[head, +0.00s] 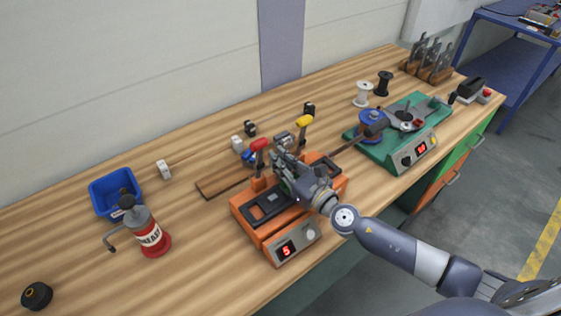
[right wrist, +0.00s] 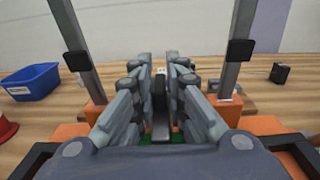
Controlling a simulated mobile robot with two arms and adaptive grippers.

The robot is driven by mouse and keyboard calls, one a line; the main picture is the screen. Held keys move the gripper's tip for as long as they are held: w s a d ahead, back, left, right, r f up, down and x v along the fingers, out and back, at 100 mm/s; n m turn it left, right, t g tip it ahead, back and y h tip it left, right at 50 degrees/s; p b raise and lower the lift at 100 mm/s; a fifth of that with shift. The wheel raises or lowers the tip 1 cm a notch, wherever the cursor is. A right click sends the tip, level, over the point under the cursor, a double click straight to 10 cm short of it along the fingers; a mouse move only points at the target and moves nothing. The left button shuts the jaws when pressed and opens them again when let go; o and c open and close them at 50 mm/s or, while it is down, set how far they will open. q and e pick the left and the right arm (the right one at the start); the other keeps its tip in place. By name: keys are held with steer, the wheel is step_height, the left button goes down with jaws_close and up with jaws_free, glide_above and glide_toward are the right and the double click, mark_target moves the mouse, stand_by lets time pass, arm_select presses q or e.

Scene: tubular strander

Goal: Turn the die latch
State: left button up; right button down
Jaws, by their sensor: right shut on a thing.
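The orange machine (head: 254,232) stands at the front middle of the bench with a red display reading 5. It has a red-topped lever (head: 259,146) and a yellow-topped lever (head: 304,121). My right gripper (head: 283,164) reaches down over the machine between these levers. In the right wrist view its fingers (right wrist: 160,92) are closed around a narrow dark upright piece, seemingly the die latch (right wrist: 161,118). The fingers hide most of the latch, so its turn angle cannot be told. My left gripper is not in view.
A blue bin (head: 108,205) and a red-and-grey can (head: 152,235) stand to the left. A green machine (head: 380,148) with a blue spool (head: 370,122) stands to the right. Small blocks lie behind the orange machine.

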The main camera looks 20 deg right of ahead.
steer(key=c, duration=1.7)
jaws_free()
steer(key=shift+s, duration=0.1)
steer(key=v, duration=1.2)
